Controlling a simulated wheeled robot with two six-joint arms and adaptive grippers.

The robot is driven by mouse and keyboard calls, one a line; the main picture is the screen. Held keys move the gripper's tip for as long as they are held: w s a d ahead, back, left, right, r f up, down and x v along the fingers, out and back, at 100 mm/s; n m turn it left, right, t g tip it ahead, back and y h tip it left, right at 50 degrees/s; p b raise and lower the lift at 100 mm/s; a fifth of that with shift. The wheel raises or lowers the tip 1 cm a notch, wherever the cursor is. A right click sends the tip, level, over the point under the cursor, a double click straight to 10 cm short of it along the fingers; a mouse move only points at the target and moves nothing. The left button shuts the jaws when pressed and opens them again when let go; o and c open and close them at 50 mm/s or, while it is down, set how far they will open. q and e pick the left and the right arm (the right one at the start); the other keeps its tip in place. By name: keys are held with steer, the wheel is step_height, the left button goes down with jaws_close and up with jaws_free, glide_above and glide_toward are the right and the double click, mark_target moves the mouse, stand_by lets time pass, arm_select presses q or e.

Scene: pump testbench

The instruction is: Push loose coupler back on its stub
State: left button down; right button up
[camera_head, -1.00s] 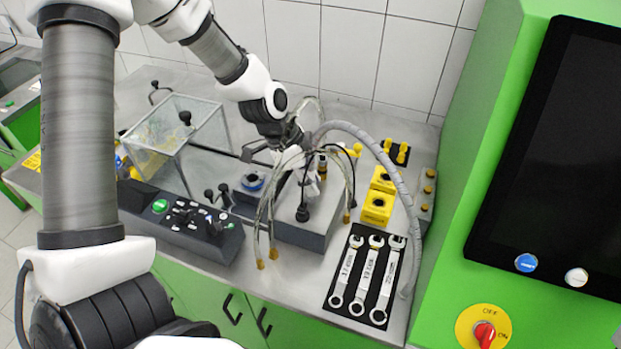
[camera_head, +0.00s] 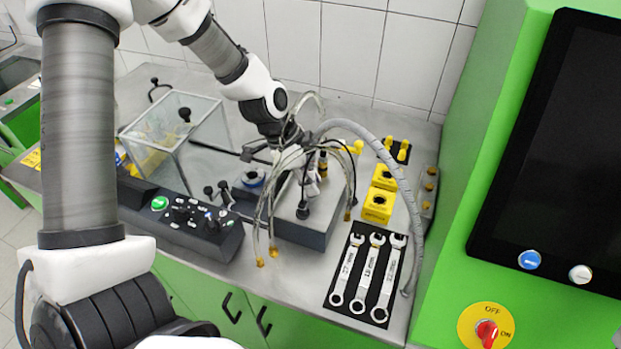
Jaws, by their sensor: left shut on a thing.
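My left gripper (camera_head: 288,155) reaches down among the hoses over the grey pump block (camera_head: 312,218). It is shut on a small part there, which appears to be the coupler; hoses and fingers hide most of it. I cannot tell whether the coupler touches its stub. Several thin braided hoses (camera_head: 270,205) arch around the gripper. Some hang down in front with brass-coloured ends (camera_head: 260,262). A thick grey hose (camera_head: 385,155) arches to the right. My right gripper is not in view.
A control box (camera_head: 185,222) with a green button and a clear-walled case (camera_head: 165,135) stand left. Yellow blocks (camera_head: 378,205) and a black mat with three wrenches (camera_head: 365,276) lie right. A green cabinet with a screen (camera_head: 560,150) bounds the right.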

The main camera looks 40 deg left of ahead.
arm_select(q)
steer(key=shift+f, duration=0.15)
steer(key=c, duration=0.9)
jaws_free()
step_height(320, 180, up, 7)
steer(key=p, duration=0.5)
steer(key=shift+p, duration=0.3)
